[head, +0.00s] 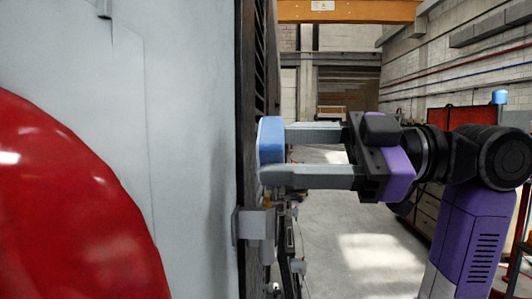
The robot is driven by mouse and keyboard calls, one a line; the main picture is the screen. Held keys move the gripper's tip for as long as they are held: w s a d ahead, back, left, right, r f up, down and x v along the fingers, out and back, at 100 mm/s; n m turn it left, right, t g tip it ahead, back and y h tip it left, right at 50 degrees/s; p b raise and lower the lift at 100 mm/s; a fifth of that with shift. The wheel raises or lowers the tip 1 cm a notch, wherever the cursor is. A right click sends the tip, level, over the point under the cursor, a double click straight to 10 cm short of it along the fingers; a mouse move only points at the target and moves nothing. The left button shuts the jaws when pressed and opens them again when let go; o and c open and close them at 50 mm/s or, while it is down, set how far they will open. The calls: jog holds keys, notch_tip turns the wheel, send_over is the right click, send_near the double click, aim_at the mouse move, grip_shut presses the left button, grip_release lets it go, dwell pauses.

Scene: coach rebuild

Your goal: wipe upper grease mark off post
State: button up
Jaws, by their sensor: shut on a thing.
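My gripper (275,155) is shut on a blue block-like wiping pad (268,131) and holds it level from the right. The pad's left side is at the dark vertical post (245,120) along the edge of the pale coach panel. Pad and post look to be touching or nearly so, but I cannot tell which. No grease mark can be made out on the post; the pad and the viewing angle may hide it.
A grey bracket (254,224) juts out just below the pad, with hoses and fittings under it. A large red rounded shape (70,210) fills the lower left before the pale panel (190,120). Open workshop floor (345,225) lies behind; an orange beam (350,11) crosses overhead.

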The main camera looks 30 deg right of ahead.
jog(key=shift+s+d, duration=0.45)
jog(key=shift+d, duration=0.15)
jog(key=shift+d, duration=0.1)
jog(key=shift+v, duration=1.45)
